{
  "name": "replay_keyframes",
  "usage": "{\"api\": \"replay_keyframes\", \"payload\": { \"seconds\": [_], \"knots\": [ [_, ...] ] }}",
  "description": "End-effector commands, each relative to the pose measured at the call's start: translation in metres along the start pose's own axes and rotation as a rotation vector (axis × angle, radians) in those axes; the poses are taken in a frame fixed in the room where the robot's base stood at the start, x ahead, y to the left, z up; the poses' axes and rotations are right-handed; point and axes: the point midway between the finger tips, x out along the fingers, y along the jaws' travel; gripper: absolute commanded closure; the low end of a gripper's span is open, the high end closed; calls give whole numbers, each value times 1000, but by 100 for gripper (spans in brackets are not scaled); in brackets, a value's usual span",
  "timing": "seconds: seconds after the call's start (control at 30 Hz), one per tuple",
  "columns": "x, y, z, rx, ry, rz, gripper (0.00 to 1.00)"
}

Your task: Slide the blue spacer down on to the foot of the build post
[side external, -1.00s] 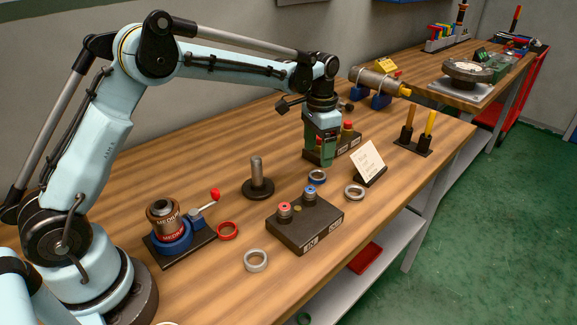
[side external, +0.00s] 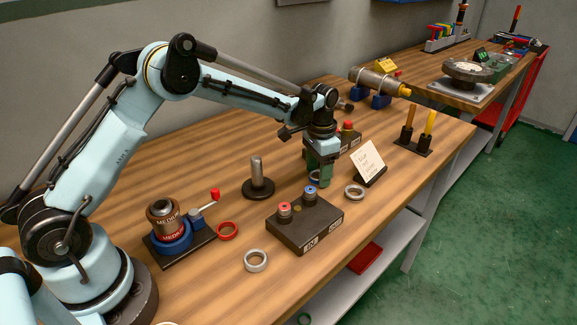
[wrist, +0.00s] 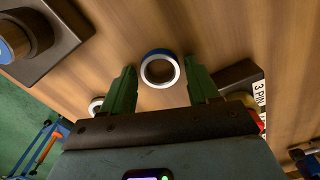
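The blue spacer (side external: 313,180), a ring with a blue outer side and a pale face, lies flat on the bench. In the wrist view the blue spacer (wrist: 158,53) sits between my two green fingertips, with a narrow gap on each side. My gripper (side external: 320,175) is open and pointing down over it; it also shows in the wrist view (wrist: 161,70). The fingers partly hide the spacer in the side view. The build post (side external: 257,178), a grey upright rod on a round black foot, stands empty to the left of my gripper.
A dark block (side external: 305,222) with red and blue knobs stands in front. Grey rings (side external: 354,192) (side external: 256,261) and a red ring (side external: 227,231) lie around. A card stand (side external: 369,160) is to the right, another dark block (side external: 347,138) behind. Bench between spacer and post is clear.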

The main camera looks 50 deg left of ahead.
Motion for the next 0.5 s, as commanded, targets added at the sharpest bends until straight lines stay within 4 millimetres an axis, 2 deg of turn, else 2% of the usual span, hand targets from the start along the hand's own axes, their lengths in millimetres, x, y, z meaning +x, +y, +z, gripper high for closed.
{"api": "replay_keyframes", "payload": {
  "seconds": [0.03, 0.27, 0.5],
  "knots": [
    [0, 0, 0, 0, 0, 0, 48],
    [0, 0, 0, 0, 0, 0, 83],
    [-1, 0, 0, 0, 0, 0, 85]
  ]
}}
